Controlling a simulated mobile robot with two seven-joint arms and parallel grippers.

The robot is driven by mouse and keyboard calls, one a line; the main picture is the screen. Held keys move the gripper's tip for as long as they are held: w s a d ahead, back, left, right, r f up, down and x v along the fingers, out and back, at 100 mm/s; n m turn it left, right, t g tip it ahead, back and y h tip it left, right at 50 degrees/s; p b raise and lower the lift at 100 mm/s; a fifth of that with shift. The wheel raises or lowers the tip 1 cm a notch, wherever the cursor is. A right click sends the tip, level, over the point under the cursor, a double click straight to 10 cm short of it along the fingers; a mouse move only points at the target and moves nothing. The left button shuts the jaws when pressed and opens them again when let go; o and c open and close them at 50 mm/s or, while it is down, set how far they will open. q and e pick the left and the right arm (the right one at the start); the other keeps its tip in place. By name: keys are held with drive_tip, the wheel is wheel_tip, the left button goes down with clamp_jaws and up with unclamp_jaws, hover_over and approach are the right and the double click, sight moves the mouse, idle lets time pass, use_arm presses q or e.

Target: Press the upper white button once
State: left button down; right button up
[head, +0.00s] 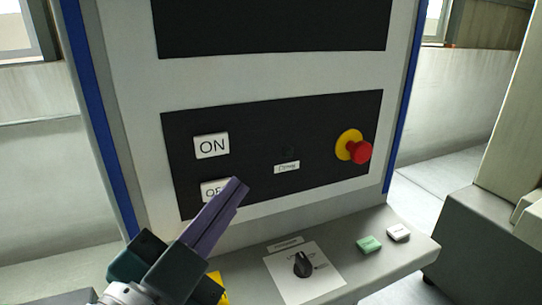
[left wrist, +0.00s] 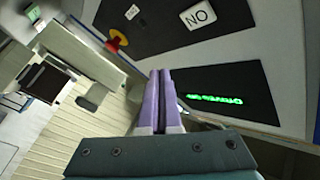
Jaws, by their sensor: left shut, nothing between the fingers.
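The upper white button (head: 211,146), marked ON, sits at the left of the black panel (head: 320,120) in the head view. It also shows upside down at the top of the left wrist view (left wrist: 199,15). A lower white button (head: 211,189), marked OFF, is partly hidden behind my left gripper. My left gripper (head: 238,186) is shut and empty, its purple fingers pointing up and right, below and right of the ON button in the picture. The fingers also show in the left wrist view (left wrist: 160,78). They look apart from the ON button. My right gripper is out of view.
A red mushroom button (head: 359,151) with a yellow collar is at the panel's right. The ledge below bears a black knob (head: 302,264), a green block (head: 369,244) and a white block (head: 398,232). A dark screen (left wrist: 222,92) shows green text.

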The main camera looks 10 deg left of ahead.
sight(223, 144)
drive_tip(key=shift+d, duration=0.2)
use_arm(q)
drive_tip(key=w+a+b, duration=0.2)
drive_tip(key=w+a, duration=0.3)
drive_tip(key=w, duration=0.2)
drive_tip(key=shift+w, duration=0.15)
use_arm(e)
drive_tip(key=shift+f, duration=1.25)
use_arm(q)
drive_tip(key=shift+w, duration=0.1)
idle(0.9)
drive_tip(key=shift+w+a+b, duration=0.2)
drive_tip(key=shift+w+b, duration=0.05)
drive_tip(key=shift+b, duration=0.05)
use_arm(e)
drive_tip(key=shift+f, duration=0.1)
use_arm(q)
drive_tip(key=shift+w+a, duration=0.2)
drive_tip(key=shift+w, duration=0.1)
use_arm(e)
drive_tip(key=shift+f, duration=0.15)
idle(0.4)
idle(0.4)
use_arm(q)
drive_tip(key=shift+s+d, duration=0.45)
drive_tip(key=shift+s, duration=0.2)
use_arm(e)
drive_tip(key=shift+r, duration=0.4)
